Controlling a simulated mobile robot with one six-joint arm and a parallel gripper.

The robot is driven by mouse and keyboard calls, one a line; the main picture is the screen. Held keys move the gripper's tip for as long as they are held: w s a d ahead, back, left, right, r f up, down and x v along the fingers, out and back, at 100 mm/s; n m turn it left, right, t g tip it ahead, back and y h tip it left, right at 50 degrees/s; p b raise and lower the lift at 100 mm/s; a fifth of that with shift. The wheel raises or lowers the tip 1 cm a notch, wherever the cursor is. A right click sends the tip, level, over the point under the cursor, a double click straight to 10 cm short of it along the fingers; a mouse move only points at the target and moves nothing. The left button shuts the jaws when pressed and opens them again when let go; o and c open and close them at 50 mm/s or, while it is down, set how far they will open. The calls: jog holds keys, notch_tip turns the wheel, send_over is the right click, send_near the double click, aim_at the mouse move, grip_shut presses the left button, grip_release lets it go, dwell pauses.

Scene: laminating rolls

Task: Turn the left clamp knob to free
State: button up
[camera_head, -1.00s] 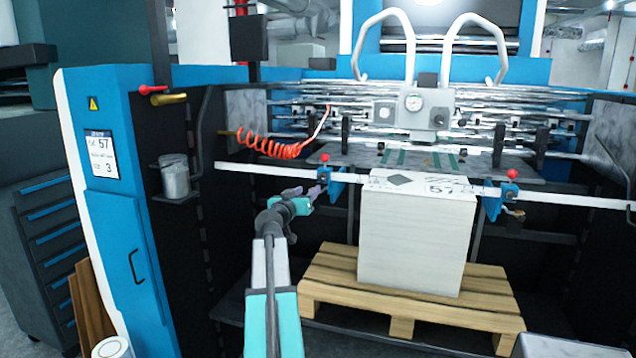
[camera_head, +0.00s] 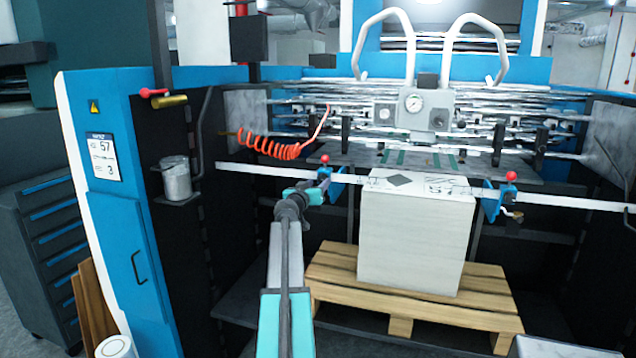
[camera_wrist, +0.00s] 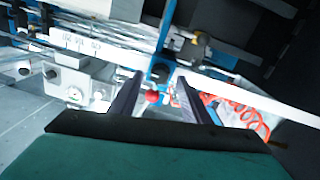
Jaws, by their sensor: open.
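The left clamp (camera_head: 337,188) is a blue bracket on the white crossbar, topped by a red ball (camera_head: 325,159). In the head view my gripper (camera_head: 322,186) is at this clamp and covers part of it. In the wrist view the gripper (camera_wrist: 157,97) is open, with one dark finger on each side of the red ball (camera_wrist: 152,97), and nothing is held. The blue clamp body (camera_wrist: 162,65) shows beyond the fingers, with a small brass-and-grey part (camera_wrist: 190,47) beside it. I cannot tell whether a finger touches the clamp.
The white crossbar (camera_head: 262,173) spans the machine. A matching right clamp (camera_head: 492,200) stands to the right. A tall paper stack (camera_head: 415,240) on a wooden pallet (camera_head: 350,288) is right of my arm. An orange coiled hose (camera_head: 268,147) hangs behind the bar at left.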

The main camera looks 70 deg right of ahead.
aim_at(322, 179)
jog(key=shift+d, duration=1.25)
